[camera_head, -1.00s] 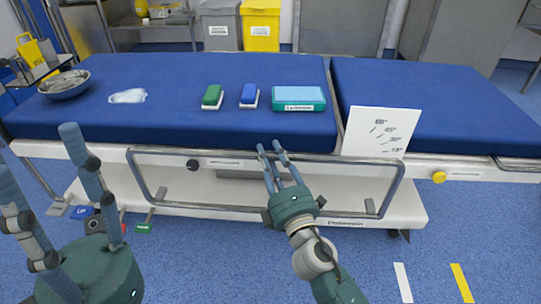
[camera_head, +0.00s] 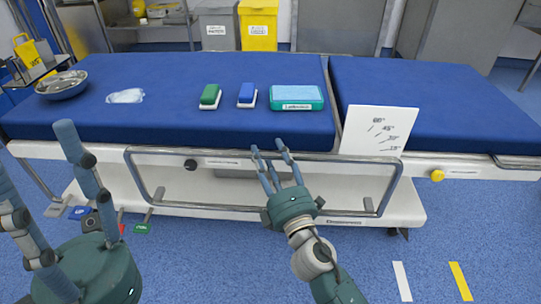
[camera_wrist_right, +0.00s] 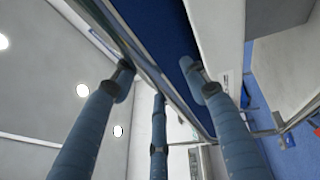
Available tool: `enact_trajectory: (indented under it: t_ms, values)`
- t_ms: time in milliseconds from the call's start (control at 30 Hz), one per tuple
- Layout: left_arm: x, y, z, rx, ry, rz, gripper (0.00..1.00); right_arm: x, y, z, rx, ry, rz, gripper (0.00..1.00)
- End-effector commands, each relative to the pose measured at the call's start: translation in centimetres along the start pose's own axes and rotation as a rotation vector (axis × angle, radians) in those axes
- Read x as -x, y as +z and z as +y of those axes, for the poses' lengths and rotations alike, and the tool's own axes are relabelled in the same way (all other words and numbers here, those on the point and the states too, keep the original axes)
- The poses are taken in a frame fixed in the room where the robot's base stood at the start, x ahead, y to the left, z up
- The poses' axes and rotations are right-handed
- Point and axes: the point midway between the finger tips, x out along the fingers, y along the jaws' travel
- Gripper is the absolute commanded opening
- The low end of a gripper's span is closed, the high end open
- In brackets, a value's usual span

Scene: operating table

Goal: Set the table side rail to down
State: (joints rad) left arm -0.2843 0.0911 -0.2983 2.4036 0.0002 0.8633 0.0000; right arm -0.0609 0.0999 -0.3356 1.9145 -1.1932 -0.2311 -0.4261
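The table side rail (camera_head: 262,153) is a grey metal tube loop along the near side of the operating table (camera_head: 200,131). Its top bar runs just below the blue mattress edge. A black knob (camera_head: 191,165) sits near its left end. My right gripper (camera_head: 268,147) is at the middle of the top bar, fingers pointing up and away, spread apart. In the right wrist view its three fingers (camera_wrist_right: 158,72) are apart, with a metal bar close by; contact is unclear. My left gripper (camera_head: 35,145) is at the lower left, fingers spread, empty and away from the rail.
A white angle card (camera_head: 378,130) stands by the rail's right end, left of a yellow knob (camera_head: 437,175). Colored pedals (camera_head: 142,228) are on the floor at left. A metal bowl (camera_head: 62,84), brushes and a teal box (camera_head: 297,104) lie on the mattress.

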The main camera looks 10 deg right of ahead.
Motion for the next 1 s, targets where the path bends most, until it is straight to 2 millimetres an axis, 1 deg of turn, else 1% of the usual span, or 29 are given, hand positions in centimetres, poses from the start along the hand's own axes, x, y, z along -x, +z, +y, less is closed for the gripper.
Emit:
enact_trajectory:
  t_ms: [33,167,333,500,700,1000]
  values:
    - [0.0,0.0,0.0,0.000,0.000,0.000,0.48,0.4,-0.1,-0.3,-0.001,-0.006,0.001,0.45]
    - [0.0,0.0,0.0,0.001,0.001,-0.001,0.48,2.1,-0.1,-0.4,-0.003,-0.007,0.000,0.45]
    - [0.0,-0.1,0.1,0.002,0.001,-0.001,0.48,5.2,0.1,-0.4,-0.004,-0.010,-0.004,0.45]
    - [0.0,-0.1,0.1,0.002,0.001,-0.001,0.48,6.7,0.1,-0.1,-0.007,-0.002,-0.005,0.45]
    - [0.0,-0.1,0.1,0.002,0.002,-0.001,0.48,7.5,0.1,-0.1,-0.001,-0.002,-0.002,0.45]
    - [0.0,-0.1,0.1,0.002,0.002,-0.001,0.48,7.5,0.1,0.0,0.000,-0.001,-0.002,0.45]
